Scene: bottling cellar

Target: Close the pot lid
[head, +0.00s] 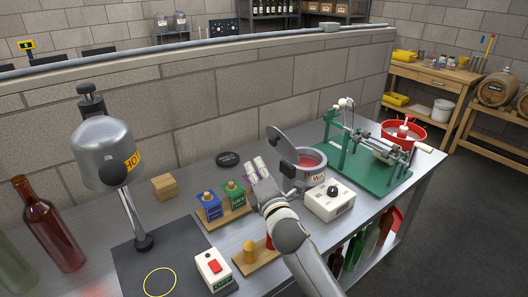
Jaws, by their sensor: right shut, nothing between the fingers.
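The pot (312,180) is a grey metal vessel with red contents and a partly covered label, standing on the bench right of centre. Its dark round lid (281,143) stands open, tilted up at the pot's left side. My right gripper (255,166) is just left of the lid and pot, with its fingers pointing up and away. Its fingers are shut and empty, and I see no contact with the lid. My right arm hides part of the bench in front of the pot. My left gripper is not in view.
A white control box (330,203) with a black knob stands in front of the pot. A green machine (375,178) is to the right. Blue and green boxes (209,207) stand left of the gripper. A heat dome (103,155) and bottles (52,232) are farther left.

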